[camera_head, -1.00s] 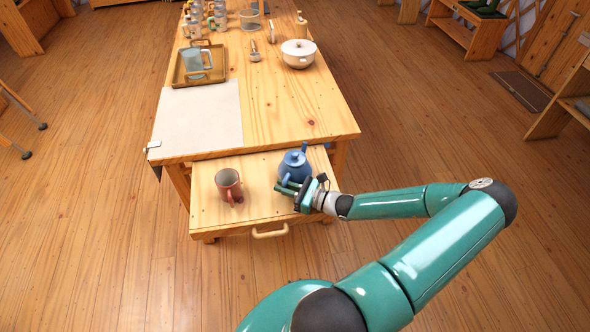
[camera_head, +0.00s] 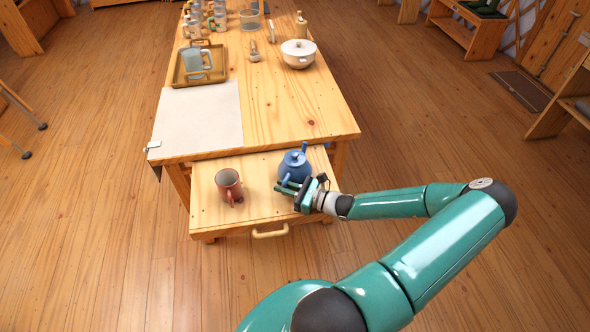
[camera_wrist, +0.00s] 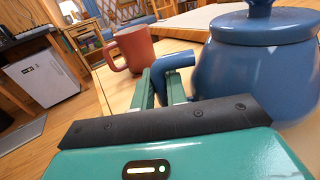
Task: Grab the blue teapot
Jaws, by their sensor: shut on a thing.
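The blue teapot (camera_head: 294,166) stands upright on the pulled-out wooden shelf at the near end of the table. It also fills the right side of the wrist view (camera_wrist: 262,62), with its lid and knob at the top. My gripper (camera_head: 284,187) is at the near side of the teapot, low over the shelf. In the wrist view its two green fingers (camera_wrist: 162,88) are closed on a blue curved part of the teapot, a spout or handle, left of the body.
A reddish-brown mug (camera_head: 229,185) stands on the same shelf (camera_head: 262,207), left of the teapot. The shelf's front middle is clear.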

